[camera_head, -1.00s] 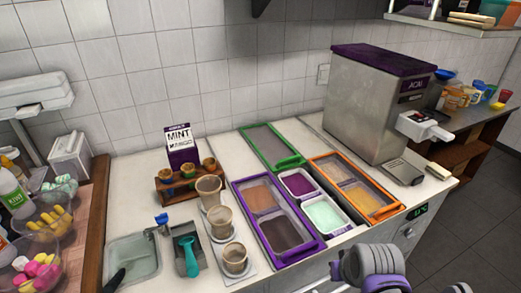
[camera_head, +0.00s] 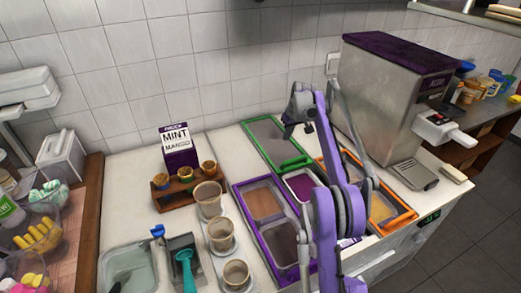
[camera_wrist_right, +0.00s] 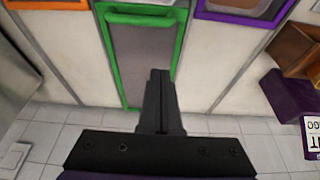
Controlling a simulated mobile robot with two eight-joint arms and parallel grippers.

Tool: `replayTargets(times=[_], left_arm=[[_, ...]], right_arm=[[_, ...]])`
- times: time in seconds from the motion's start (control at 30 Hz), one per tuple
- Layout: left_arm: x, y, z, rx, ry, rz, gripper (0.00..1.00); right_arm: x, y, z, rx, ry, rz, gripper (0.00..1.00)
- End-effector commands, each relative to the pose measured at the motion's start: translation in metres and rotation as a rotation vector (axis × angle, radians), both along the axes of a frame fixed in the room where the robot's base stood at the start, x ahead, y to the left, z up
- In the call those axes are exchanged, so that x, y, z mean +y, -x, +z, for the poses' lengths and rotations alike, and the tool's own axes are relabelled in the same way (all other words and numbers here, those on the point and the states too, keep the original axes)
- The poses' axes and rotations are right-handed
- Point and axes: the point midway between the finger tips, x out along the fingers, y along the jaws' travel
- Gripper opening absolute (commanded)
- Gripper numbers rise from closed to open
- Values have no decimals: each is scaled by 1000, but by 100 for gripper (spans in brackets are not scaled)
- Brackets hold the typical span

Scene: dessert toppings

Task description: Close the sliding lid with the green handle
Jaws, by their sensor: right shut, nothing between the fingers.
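The sliding lid (camera_head: 268,135) is a grey panel in a green frame, at the back middle of the counter in the head view. Its green handle (camera_head: 293,162) is on the near end. In the right wrist view the lid (camera_wrist_right: 146,55) lies beyond my fingers, with the handle (camera_wrist_right: 141,18) at the top. My right gripper (camera_head: 290,131) is over the lid's far right part, behind the handle. In the wrist view its fingers (camera_wrist_right: 161,74) are shut and empty, overlapping the lid's green side rail. I cannot tell whether they touch it. My left gripper is not in view.
A purple-framed bin (camera_head: 242,188) and an orange-framed bin (camera_head: 412,214) lie nearer, partly behind my right arm. The steel açai machine (camera_head: 375,95) stands right of the lid. A wooden cone holder (camera_head: 160,200) and mint box (camera_head: 179,158) stand left.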

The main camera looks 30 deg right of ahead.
Motion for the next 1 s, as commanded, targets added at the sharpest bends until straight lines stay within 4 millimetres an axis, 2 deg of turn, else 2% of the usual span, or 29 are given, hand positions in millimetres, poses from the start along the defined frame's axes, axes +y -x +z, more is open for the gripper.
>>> replayTargets(times=[0.1,0.27,0.8,1.0], left_arm=[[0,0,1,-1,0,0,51],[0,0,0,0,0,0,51],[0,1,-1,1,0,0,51],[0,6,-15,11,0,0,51]], right_arm=[[-13,-2,-7,2,-1,-3,0],[-16,-5,-18,3,-1,-2,0],[-18,-37,-104,1,-1,-2,0],[-16,-20,-108,3,-1,-3,0]])
